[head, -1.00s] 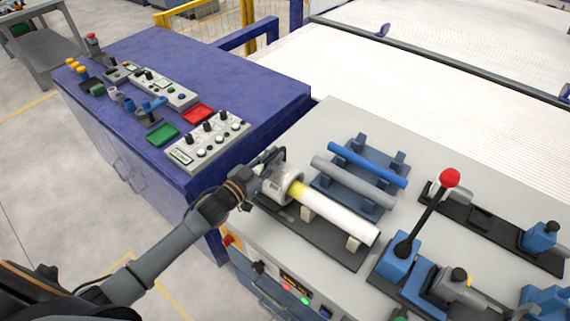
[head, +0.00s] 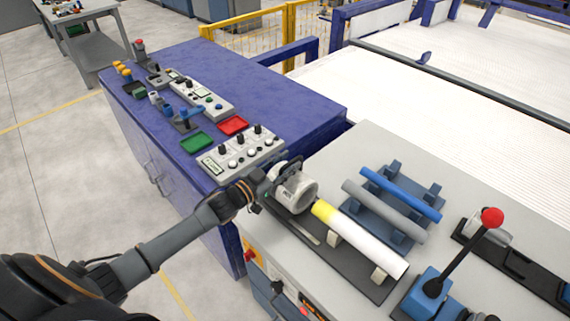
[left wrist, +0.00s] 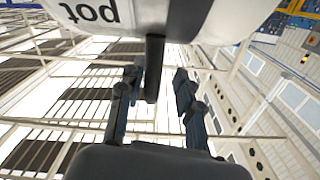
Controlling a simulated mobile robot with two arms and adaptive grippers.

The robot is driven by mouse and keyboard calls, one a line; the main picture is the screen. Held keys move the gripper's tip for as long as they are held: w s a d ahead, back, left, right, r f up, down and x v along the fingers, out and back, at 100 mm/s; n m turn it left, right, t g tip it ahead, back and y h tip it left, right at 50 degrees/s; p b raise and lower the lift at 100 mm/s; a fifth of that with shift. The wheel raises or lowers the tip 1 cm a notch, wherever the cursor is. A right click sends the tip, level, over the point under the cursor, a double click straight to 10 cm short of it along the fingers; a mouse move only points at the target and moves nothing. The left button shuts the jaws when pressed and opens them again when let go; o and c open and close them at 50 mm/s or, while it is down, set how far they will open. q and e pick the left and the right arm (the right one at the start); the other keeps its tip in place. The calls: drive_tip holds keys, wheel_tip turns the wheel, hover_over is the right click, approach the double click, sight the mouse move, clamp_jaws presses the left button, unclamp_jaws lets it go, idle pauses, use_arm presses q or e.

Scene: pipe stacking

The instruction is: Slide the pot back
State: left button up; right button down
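The grey pot (head: 297,192) sits at the left end of a dark rail on the light bench, its open end facing the pipe. A white pipe with a yellow end (head: 362,242) lies on supports on that rail, apart from the pot by a small gap. My left gripper (head: 268,186) is at the pot's left side. In the left wrist view, the pot (left wrist: 200,15), lettered "pot", fills the top, and its dark handle (left wrist: 154,70) stands between my left fingers (left wrist: 158,75). The fingers are partly spread, with small gaps beside the handle. My right gripper is not in view.
A blue rack (head: 372,228) with a blue pipe (head: 400,195) and a grey pipe (head: 383,210) stands behind the rail. A red-knobbed lever (head: 462,255) is at the right. A grey control panel (head: 240,152) on the blue cabinet (head: 290,105) is close to my gripper.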

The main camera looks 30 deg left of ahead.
use_arm(q)
drive_tip(key=shift+s, duration=0.55)
drive_tip(key=v, duration=1.1)
drive_tip(key=shift+a, duration=0.2)
